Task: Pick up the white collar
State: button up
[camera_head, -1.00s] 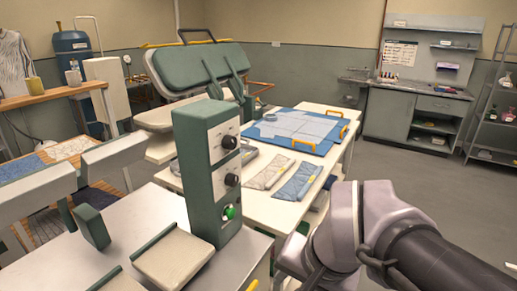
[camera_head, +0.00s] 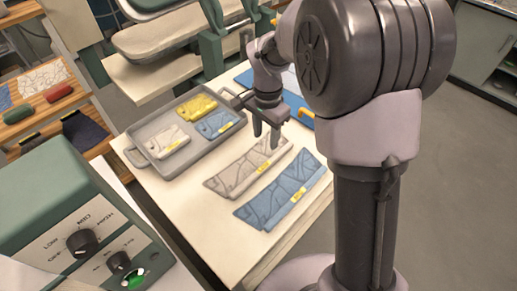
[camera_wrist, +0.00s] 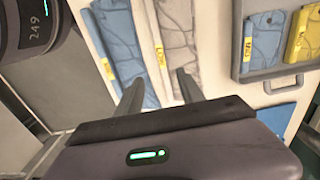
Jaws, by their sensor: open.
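A long off-white, patterned fabric piece (camera_head: 232,178), which looks like the white collar, lies flat on the pale table with a yellow label near its middle. It also shows in the wrist view (camera_wrist: 178,38). My gripper (camera_head: 266,134) is open and empty above its far end, fingers pointing down. In the wrist view my gripper's fingers (camera_wrist: 159,88) are spread, with the off-white piece beyond them and its label between them. A similar long blue piece (camera_head: 283,196) lies beside it, on the right in the head view. A smaller white piece (camera_head: 168,142) lies in the tray.
The grey tray (camera_head: 150,112) with handles stands to the left, holding a yellow piece (camera_head: 198,106) and a small blue piece (camera_head: 217,124) too. A green control box (camera_head: 75,225) is at the front left. A press (camera_head: 160,38) stands behind. Bare tabletop (camera_head: 190,195) lies before the pieces.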

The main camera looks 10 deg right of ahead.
jog(key=b, duration=0.3)
send_over(264, 167)
notch_tip(264, 167, down, 10)
jog(key=shift+s+r, duration=0.1)
jog(key=shift+r, duration=0.15)
notch_tip(264, 167, down, 5)
jog(key=shift+a+f+b, duration=0.1)
jog(key=shift+b, duration=1.05)
jog(key=shift+r, duration=0.2)
grip_shut()
